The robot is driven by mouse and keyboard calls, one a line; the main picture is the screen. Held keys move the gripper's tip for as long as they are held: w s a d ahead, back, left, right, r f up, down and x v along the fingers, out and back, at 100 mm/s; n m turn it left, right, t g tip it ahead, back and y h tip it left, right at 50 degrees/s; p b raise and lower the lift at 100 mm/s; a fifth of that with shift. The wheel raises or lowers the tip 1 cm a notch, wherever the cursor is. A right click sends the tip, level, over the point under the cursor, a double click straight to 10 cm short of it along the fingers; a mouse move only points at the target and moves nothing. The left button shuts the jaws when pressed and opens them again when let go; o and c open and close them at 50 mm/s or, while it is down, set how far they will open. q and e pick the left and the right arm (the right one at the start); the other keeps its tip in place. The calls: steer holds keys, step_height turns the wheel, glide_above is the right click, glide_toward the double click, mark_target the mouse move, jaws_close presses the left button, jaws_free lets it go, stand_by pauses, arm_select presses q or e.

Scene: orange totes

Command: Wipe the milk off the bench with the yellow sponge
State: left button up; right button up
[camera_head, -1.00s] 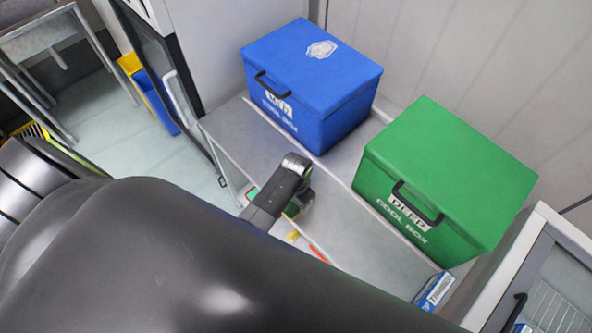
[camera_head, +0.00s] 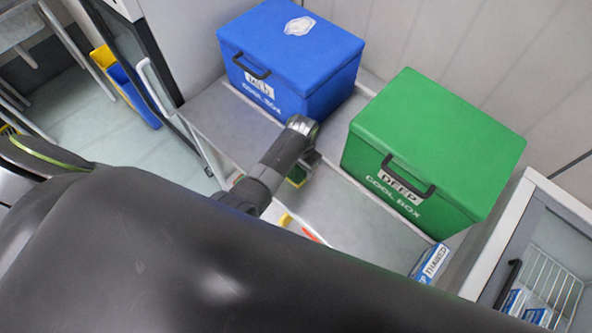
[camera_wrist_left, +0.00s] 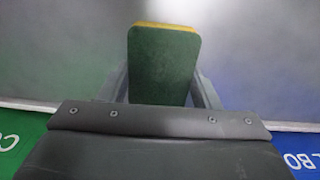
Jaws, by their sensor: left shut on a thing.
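My left gripper (camera_head: 308,158) is shut on the sponge (camera_head: 297,177), over the grey bench (camera_head: 352,205) in front of the gap between the two cool boxes. In the left wrist view the sponge (camera_wrist_left: 164,66) stands out between the fingers, its dark green face showing and a thin yellow edge at the top. Whether the sponge touches the bench I cannot tell. No milk can be made out on the visible bench top; my left arm hides much of the near part. My right gripper is not in view.
A blue cool box (camera_head: 290,62) and a green cool box (camera_head: 432,150) stand along the back of the bench. A small blue and white box (camera_head: 430,262) lies at the right. A yellow item (camera_head: 286,219) and a red item (camera_head: 312,236) show beside my arm.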

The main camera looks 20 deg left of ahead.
arm_select(q)
steer(key=shift+w+d+f+b, duration=0.1)
steer(key=shift+w+d+b, duration=0.25)
steer(key=shift+w+b, duration=0.35)
steer(key=shift+w+d+b, duration=0.3)
steer(key=shift+w+b, duration=0.05)
steer(key=shift+w, duration=0.6)
steer(key=shift+w+d+r, duration=0.1)
steer(key=shift+w+r, duration=0.1)
steer(key=shift+r, duration=0.1)
steer(key=shift+w+r, duration=0.1)
steer(key=shift+r, duration=0.05)
steer(key=shift+w+r+p, duration=0.2)
steer(key=shift+r+p, duration=0.3)
steer(key=shift+p, duration=0.15)
steer(key=shift+w+d+r+p, duration=0.1)
steer(key=shift+w+r+p, duration=0.1)
steer(key=shift+r+p, duration=0.65)
steer(key=shift+c, duration=1)
steer(key=shift+r+p, duration=0.3)
steer(key=shift+p, duration=0.1)
steer(key=shift+s+d+r+p, duration=0.15)
steer(key=shift+r+p, duration=0.3)
steer(key=shift+r, duration=0.5)
steer(key=shift+c, duration=0.2)
